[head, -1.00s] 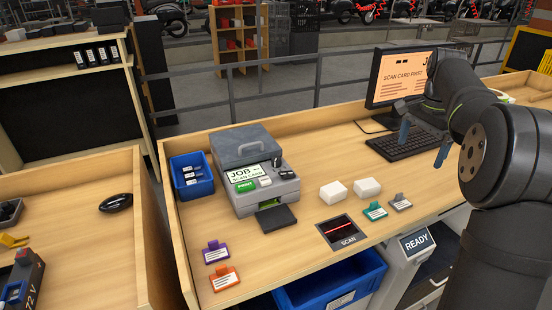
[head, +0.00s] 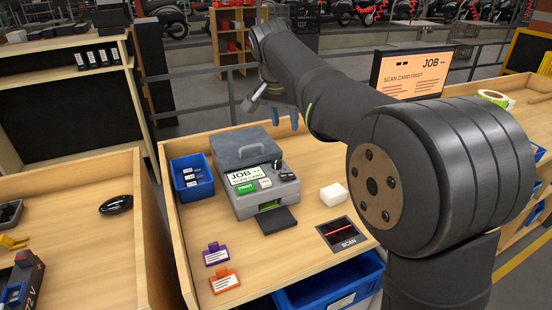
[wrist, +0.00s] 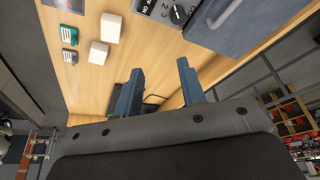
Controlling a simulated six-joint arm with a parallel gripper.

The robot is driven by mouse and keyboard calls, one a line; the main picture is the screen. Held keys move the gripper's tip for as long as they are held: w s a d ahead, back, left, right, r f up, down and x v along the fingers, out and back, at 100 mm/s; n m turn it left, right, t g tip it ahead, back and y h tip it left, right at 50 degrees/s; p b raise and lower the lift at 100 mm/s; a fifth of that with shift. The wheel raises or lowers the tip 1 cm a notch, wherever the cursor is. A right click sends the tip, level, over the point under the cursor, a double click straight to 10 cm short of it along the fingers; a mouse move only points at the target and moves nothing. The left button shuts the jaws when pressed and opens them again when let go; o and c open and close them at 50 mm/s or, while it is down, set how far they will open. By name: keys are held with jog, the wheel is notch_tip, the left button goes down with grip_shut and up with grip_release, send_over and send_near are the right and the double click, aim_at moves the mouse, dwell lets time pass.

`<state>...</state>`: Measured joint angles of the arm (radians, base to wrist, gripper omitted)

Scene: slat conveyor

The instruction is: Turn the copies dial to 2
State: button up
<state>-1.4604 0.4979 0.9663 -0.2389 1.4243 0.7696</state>
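The grey label printer (head: 247,202) stands on the workbench, with a display reading "JOB -- SCAN CARD" and a green PRINT button (head: 244,187). The copies dial (head: 277,164), a black knob, is on the right of its top panel. In the wrist view the dial (wrist: 177,14) shows at the top edge with digits such as 2 and 3 beside it. I cannot tell surely which number it points at. My gripper (head: 284,119) is open and empty, above and behind the printer's right side. Its two blue-grey fingers also show in the wrist view (wrist: 160,68), apart from the dial.
A blue bin (head: 192,180) stands left of the printer. Purple (head: 216,255) and orange (head: 224,282) cards lie in front. A white block (head: 333,194) and the scan pad (head: 344,235) lie to the right. The monitor (head: 412,75) reads "SCAN CARD FIRST".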

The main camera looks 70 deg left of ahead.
jog(key=n, duration=0.1)
send_near(277, 161)
jog(key=shift+y, duration=0.3)
jog(key=x, duration=0.8)
jog(key=shift+w+f, duration=0.1)
jog(key=shift+f, duration=0.3)
jog(key=c, duration=0.7)
